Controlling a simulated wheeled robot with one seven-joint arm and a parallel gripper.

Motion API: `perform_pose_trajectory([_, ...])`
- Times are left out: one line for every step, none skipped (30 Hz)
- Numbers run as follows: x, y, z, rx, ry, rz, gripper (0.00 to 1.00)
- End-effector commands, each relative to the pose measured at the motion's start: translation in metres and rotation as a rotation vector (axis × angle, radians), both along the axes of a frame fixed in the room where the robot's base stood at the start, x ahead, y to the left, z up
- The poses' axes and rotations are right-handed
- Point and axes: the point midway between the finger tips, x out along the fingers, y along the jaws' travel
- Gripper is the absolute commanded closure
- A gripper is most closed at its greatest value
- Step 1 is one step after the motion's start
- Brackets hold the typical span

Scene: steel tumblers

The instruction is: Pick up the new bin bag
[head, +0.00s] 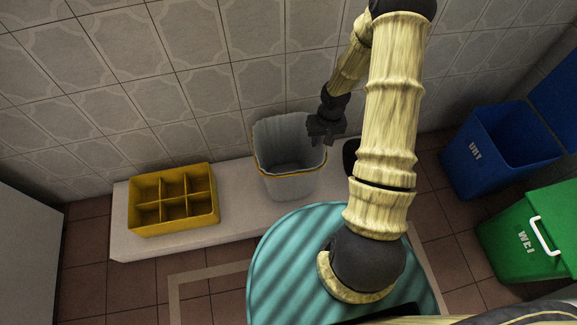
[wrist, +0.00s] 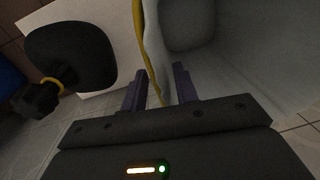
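A pale grey bin (head: 286,185) with a yellow band at its rim stands on the white ledge. A wavy grey liner edge (head: 262,128) shows around its top. My gripper (head: 322,138) is at the bin's right rim. In the wrist view my gripper (wrist: 160,88) has its fingers apart, one on each side of the grey rim edge (wrist: 157,60); I see no firm grip on it. I cannot tell which is the new bag.
A yellow divided crate (head: 172,228) sits on the left of the white ledge (head: 140,245). A blue bin (head: 480,165) and a green bin (head: 510,250) with a white handle stand at the right. A teal ribbed round surface (head: 290,260) is in front. The tiled wall is close behind.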

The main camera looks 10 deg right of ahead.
Motion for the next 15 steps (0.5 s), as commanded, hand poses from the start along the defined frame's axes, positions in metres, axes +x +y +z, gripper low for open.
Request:
perform_pose_trajectory([0.0,0.0,0.0002,0.0,0.0,0.0,0.7])
perform_pose_trajectory([0.0,0.0,0.0002,0.0,0.0,0.0,0.7])
perform_pose_trajectory([0.0,-0.0001,0.0001,0.0,0.0,0.0,0.7])
perform_pose_trajectory([0.0,-0.0001,0.0002,0.0,0.0,0.0,0.7])
perform_pose_trajectory([0.0,-0.0001,0.0002,0.0,0.0,0.0,0.7])
perform_pose_trajectory([0.0,-0.0001,0.0002,0.0,0.0,0.0,0.7])
perform_pose_trajectory([0.0,-0.0001,0.0001,0.0,0.0,0.0,0.7])
perform_pose_trajectory([-0.0001,-0.0001,0.0001,0.0,0.0,0.0,0.7])
perform_pose_trajectory([-0.0001,-0.0001,0.0001,0.0,0.0,0.0,0.78])
perform_pose_trajectory([-0.0001,-0.0001,0.0001,0.0,0.0,0.0,0.84])
perform_pose_trajectory([-0.0001,-0.0001,0.0001,0.0,0.0,0.0,0.9])
perform_pose_trajectory([0.0,-0.0001,0.0001,0.0,0.0,0.0,0.98])
perform_pose_trajectory([0.0,-0.0001,0.0001,0.0,0.0,0.0,1.0])
perform_pose_trajectory([-0.0001,-0.0001,0.0001,0.0,0.0,0.0,1.0])
perform_pose_trajectory([-0.0001,-0.0001,0.0001,0.0,0.0,0.0,1.0])
